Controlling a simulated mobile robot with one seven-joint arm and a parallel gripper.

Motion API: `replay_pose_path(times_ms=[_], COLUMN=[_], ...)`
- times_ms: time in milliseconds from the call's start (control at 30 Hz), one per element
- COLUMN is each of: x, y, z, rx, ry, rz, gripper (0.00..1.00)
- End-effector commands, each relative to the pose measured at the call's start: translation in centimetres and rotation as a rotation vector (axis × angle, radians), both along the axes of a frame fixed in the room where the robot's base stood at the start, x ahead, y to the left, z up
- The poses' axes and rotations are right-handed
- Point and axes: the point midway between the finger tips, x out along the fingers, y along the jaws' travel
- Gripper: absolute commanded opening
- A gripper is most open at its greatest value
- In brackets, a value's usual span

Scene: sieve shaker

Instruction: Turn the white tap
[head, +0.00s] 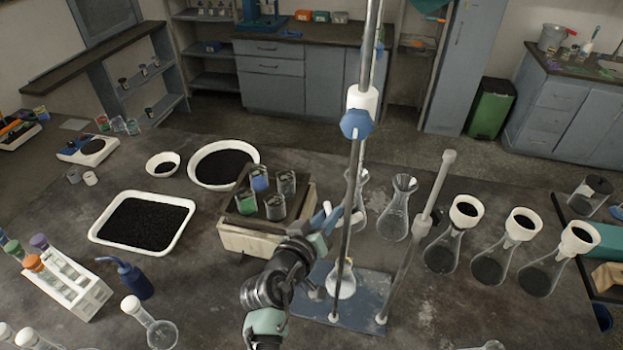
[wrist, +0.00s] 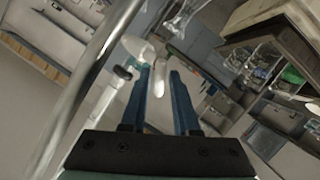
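The white tap (wrist: 157,83) shows in the wrist view as a small white handle, joined to a paler rounded piece (wrist: 137,47) just beyond it. My gripper (wrist: 160,88) has its two blue fingers apart, one on each side of the tap. A gap seems to show beside the handle, so the fingers do not look closed on it. In the head view my gripper (head: 332,214) is beside the metal stand rod (head: 344,240), at the height of the tap. There the fingers and the rod partly hide the tap.
The stand's blue base (head: 345,310) holds a small flask (head: 341,280) below the gripper. A second rod (head: 418,235) rises to the right. A box with several small beakers (head: 255,240) stands close on the left. Glass flasks (head: 395,215) stand behind and to the right.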

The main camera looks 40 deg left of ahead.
Motion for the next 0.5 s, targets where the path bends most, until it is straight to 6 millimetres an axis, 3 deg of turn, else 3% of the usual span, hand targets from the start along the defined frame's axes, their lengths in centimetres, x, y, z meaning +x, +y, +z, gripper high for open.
replay_pose_path(times_ms=[500], x=[-8.1], y=[-1.9], z=[2.3], rx=[0.002], ry=[0.001], rz=[0.002], gripper=[0.29])
